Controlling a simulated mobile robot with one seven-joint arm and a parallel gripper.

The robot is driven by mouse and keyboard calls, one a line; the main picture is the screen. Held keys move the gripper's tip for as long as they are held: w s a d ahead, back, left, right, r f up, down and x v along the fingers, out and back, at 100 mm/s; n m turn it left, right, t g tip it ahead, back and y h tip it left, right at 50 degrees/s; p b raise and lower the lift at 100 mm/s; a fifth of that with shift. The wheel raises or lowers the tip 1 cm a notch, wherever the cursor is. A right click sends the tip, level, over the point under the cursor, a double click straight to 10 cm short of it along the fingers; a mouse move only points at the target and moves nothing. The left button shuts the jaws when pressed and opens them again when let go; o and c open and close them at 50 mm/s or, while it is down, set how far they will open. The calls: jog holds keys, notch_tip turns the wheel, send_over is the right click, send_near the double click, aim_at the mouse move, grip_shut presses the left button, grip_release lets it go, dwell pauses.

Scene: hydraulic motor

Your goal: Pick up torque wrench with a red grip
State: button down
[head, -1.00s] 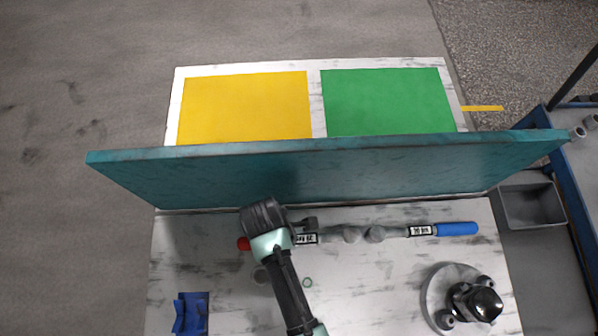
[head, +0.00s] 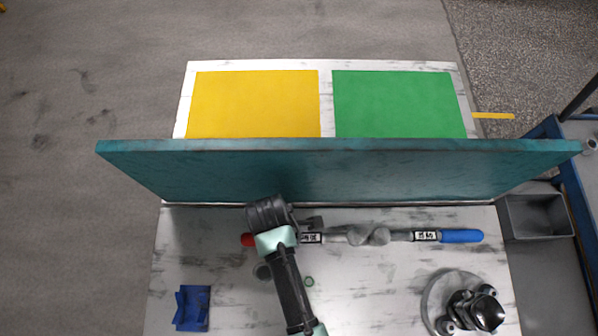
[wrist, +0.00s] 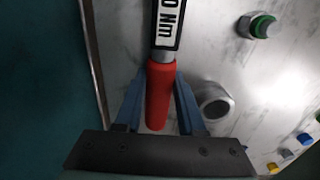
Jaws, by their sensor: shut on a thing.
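The torque wrench with a red grip lies on the white table in front of the teal panel; its red end (head: 248,240) shows left of my arm in the head view. In the wrist view the red grip (wrist: 160,95) lies between the two blue fingers of my gripper (wrist: 157,105), which is shut on it. A label reading "Nm" sits on its shaft above the grip. In the head view my wrist hides part of the grip and the fingertips. A second wrench with a blue grip (head: 461,236) lies in line to the right, its head close to the first one's.
The teal panel (head: 340,165) stands upright right behind the wrenches. Yellow (head: 255,105) and green (head: 398,105) areas lie beyond it. A grey ring (wrist: 213,101) and a green-rimmed part (wrist: 262,26) lie nearby. A blue block (head: 192,308) and black-and-grey motor part (head: 476,309) stand in front.

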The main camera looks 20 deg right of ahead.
jog(key=shift+r, duration=0.1)
notch_tip(320, 180, up, 10)
jog(key=shift+f, duration=0.1)
dwell(0.3)
jog(key=c, duration=1.2)
grip_release()
grip_shut()
jog(key=shift+p, duration=0.4)
